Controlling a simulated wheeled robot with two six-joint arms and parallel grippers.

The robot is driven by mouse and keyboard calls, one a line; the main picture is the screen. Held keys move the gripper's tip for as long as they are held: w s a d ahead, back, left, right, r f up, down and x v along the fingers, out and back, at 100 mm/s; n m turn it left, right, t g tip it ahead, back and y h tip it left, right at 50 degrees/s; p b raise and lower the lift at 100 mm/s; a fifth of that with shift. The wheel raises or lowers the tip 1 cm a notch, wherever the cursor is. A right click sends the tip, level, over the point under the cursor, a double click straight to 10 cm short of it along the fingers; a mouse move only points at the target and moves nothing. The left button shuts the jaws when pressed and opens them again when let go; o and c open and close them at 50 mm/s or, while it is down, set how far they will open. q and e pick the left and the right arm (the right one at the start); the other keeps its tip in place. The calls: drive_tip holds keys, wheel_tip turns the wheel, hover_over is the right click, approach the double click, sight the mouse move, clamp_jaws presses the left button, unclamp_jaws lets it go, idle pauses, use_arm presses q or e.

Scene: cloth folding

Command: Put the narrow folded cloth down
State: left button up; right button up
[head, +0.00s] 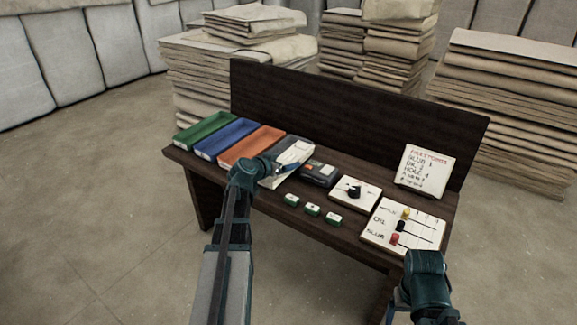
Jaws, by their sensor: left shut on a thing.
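A pale, narrow folded cloth (296,151) shows at the tip of my left gripper (277,168), at the fourth, greyish tray in the row on the bench. My left gripper is shut on the cloth. The gripper and wrist cover part of it, and I cannot tell whether the cloth touches the tray. My right arm comes in at the lower right, in front of the bench. Its wrist hides the jaws of my right gripper, so I cannot see whether they are open.
Green (205,131), blue (228,138) and orange (252,145) trays stand left on the dark bench (265,208). To the right are a dark device (319,174), a knob panel (354,192), a slider board (420,233), small green-white blocks (312,209) and a sign (425,171). Cloth stacks stand behind.

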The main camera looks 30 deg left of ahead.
use_arm(q)
drive_tip(key=shift+f+b, duration=0.55)
drive_tip(key=shift+b, duration=0.1)
drive_tip(key=o, duration=1.4)
drive_tip(key=shift+r, duration=0.1)
drive_tip(key=shift+r+p, duration=0.25)
drive_tip(key=shift+p, duration=0.1)
drive_tip(key=shift+r+p, duration=0.4)
drive_tip(key=shift+p, duration=0.05)
drive_tip(key=p+v, duration=0.4)
drive_tip(key=v, duration=0.7)
drive_tip(key=shift+s+r, duration=0.1)
drive_tip(key=shift+s, duration=0.45)
